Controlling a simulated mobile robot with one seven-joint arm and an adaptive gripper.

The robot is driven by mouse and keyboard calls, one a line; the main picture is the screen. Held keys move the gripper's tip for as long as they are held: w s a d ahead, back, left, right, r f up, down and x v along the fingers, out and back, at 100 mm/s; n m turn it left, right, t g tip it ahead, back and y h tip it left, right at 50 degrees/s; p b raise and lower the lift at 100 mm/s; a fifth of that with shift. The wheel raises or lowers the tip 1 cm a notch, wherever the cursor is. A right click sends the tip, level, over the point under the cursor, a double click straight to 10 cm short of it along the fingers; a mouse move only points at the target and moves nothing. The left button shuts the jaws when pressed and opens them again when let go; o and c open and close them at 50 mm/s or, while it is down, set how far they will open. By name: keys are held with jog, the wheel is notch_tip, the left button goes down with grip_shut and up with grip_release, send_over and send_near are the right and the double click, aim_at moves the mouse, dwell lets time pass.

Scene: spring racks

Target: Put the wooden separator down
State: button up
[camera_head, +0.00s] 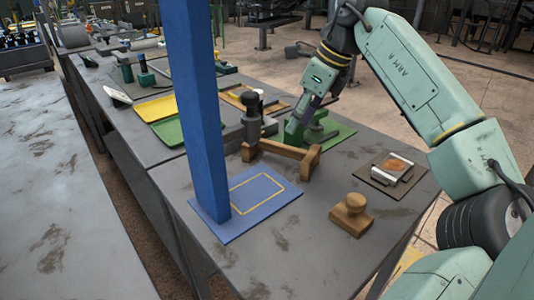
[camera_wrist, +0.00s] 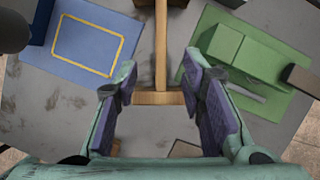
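The wooden separator (camera_head: 283,151), a brown bar with a crosspiece at its end, appears to rest on the grey table between the blue mat and the green fixture. In the wrist view the separator (camera_wrist: 160,50) runs down from the top edge, and its crosspiece lies between and just beyond my fingertips. My gripper (camera_wrist: 160,88) is open, with a clear gap on both sides of the bar. In the head view my gripper (camera_head: 298,127) is low, close behind the separator; its fingers are partly hidden there.
A blue mat (camera_head: 265,187) with a yellow outline carries a tall blue post (camera_head: 200,100). A green fixture (camera_head: 318,130) stands right of the separator. A wooden knobbed block (camera_head: 350,213) and a brown plate (camera_head: 378,178) are nearer right. Bare table lies in front.

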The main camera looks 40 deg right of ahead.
aim_at(282, 145)
jog(key=p+x, duration=0.1)
jog(key=x, duration=0.8)
jog(key=shift+w+a+f+p, duration=0.1)
jog(key=shift+w+f+p, duration=0.15)
jog(key=shift+f+p, duration=0.1)
jog(key=shift+c, duration=0.6)
grip_shut()
